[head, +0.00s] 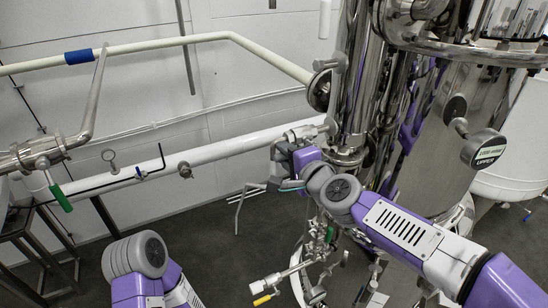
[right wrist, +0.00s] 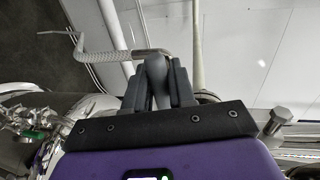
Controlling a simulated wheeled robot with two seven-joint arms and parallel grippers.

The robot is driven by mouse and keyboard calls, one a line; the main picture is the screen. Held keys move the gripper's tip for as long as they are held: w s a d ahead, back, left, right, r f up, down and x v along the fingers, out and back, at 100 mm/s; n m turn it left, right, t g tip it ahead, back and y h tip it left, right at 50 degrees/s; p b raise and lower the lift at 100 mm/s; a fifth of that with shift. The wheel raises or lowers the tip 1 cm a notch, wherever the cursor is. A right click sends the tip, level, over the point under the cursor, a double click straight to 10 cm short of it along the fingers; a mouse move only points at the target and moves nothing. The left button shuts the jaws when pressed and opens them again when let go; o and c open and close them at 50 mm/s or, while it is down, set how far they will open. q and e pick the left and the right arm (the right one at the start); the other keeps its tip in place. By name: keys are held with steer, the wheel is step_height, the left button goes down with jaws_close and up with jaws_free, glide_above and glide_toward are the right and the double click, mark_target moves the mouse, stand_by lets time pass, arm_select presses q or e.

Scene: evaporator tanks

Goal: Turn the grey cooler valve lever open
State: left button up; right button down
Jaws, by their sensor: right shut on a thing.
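The grey lever (right wrist: 155,67) shows in the right wrist view as a short rounded grey piece between the two dark fingers. My right gripper (right wrist: 157,88) is shut on it, with one finger on each side. A bent metal bar (right wrist: 118,55) lies just beyond the fingertips. In the head view my right gripper (head: 281,163) is beside the tall steel tank, near the end of the white pipe. The lever itself is mostly hidden there by the gripper. My left arm enters at the bottom of the head view, but its gripper is out of view.
The polished steel tank (head: 358,85) stands close to my right arm. A white pipe (head: 220,150) runs along the wall to it. A green-handled valve (head: 60,198) is at the left. A yellow-tipped valve (head: 262,299) is below my right arm. Open floor lies in the middle.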

steer(key=shift+r, duration=0.3)
steer(key=c, duration=1.1)
jaws_free()
steer(key=shift+s, duration=0.1)
steer(key=v, duration=0.7)
steer(key=shift+s+d, duration=0.15)
steer(key=shift+s, duration=0.05)
